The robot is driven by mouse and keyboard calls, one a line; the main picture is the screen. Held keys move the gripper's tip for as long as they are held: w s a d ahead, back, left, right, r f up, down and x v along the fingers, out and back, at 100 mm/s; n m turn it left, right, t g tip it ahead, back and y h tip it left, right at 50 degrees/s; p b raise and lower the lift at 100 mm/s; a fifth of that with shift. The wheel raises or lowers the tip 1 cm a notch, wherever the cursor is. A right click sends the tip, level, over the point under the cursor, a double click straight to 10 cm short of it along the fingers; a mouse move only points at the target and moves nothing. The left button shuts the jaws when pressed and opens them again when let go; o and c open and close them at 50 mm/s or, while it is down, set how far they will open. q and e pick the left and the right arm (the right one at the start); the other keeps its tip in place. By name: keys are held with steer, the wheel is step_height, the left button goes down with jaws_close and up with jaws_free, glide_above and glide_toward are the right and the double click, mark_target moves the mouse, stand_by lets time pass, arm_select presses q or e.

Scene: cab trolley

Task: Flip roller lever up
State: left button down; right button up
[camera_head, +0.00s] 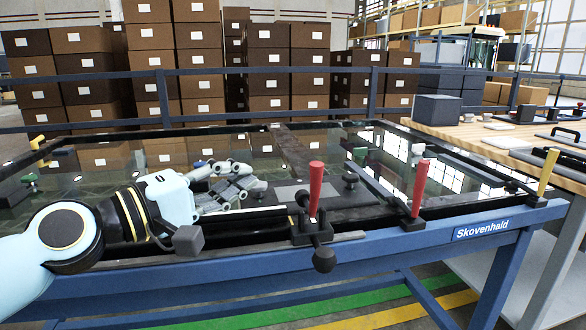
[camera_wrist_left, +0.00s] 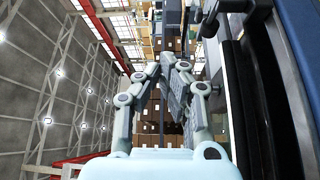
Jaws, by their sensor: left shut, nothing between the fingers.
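Two upright red levers, a nearer one (camera_head: 315,188) and one farther right (camera_head: 420,188), stand on black mounts along the front edge of the blue-framed trolley (camera_head: 390,245). A yellow lever (camera_head: 547,170) stands at its right corner. A black ball knob (camera_head: 324,260) hangs below the nearer red lever's mount. No label shows which one is the roller lever. My left gripper (camera_head: 252,186) is shut and empty over the glassy top, left of the nearer red lever and apart from it. Its closed fingers also show in the left wrist view (camera_wrist_left: 180,66). My right gripper is out of view.
Dark glass panels in the trolley top reflect the surroundings. Black knobs (camera_head: 350,179) and a dark bar lie behind the nearer red lever. A wooden bench (camera_head: 470,133) stands at the right. A blue railing (camera_head: 290,71) and stacked boxes are behind.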

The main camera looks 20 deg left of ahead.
mark_target(314, 190)
arm_select(q)
steer(key=w+d, duration=0.5)
steer(key=d, duration=0.2)
steer(key=shift+w+p, duration=0.25)
steer(key=shift+p, duration=0.1)
